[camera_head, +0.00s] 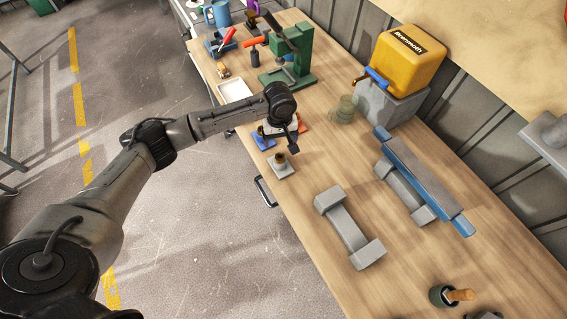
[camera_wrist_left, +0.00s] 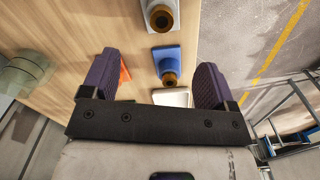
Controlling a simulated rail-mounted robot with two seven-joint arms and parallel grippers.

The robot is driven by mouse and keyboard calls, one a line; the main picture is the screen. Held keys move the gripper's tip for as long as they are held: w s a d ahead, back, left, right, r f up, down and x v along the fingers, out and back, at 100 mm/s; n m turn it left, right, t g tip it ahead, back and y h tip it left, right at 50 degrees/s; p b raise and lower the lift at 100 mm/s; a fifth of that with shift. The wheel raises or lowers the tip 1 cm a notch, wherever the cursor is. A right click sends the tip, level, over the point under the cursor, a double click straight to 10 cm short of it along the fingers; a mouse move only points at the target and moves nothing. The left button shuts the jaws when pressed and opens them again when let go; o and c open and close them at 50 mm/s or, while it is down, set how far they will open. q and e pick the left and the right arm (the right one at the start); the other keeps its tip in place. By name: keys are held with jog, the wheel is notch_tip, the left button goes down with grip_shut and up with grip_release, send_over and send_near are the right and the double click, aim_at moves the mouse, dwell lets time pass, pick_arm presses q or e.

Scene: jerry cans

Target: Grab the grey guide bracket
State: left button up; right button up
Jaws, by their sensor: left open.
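A small grey bracket (camera_head: 279,170) with a brass-brown bushing on a flat square base stands near the bench's front edge, right below my left gripper in the head view. It also shows at the top of the left wrist view (camera_wrist_left: 160,14), beyond the fingertips. A similar blue bracket (camera_wrist_left: 168,62) lies between the finger lines in that view, below the gripper. My left gripper (camera_head: 291,137) is open and empty above the bench; its purple-padded fingers (camera_wrist_left: 157,74) are wide apart. The head view shows the blue bracket (camera_head: 263,142) partly hidden by the gripper. My right gripper is not seen.
A long grey block (camera_head: 348,228) and a blue-ended grey bar (camera_head: 425,178) lie to the right. A yellow container (camera_head: 402,60), translucent green cylinder (camera_head: 345,108), green press (camera_head: 298,65) and white tray (camera_head: 233,90) stand farther back. An orange piece (camera_wrist_left: 125,70) lies beside the blue bracket.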

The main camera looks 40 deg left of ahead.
aim_at(280, 156)
pick_arm(q)
jog(key=shift+n, duration=0.3)
notch_tip(280, 156, down, 8)
jog(key=shift+f+b, duration=0.1)
jog(key=shift+b, duration=0.3)
jog(key=shift+s+f, duration=0.2)
jog(key=shift+f, duration=2.6)
jog(key=c, duration=1.2)
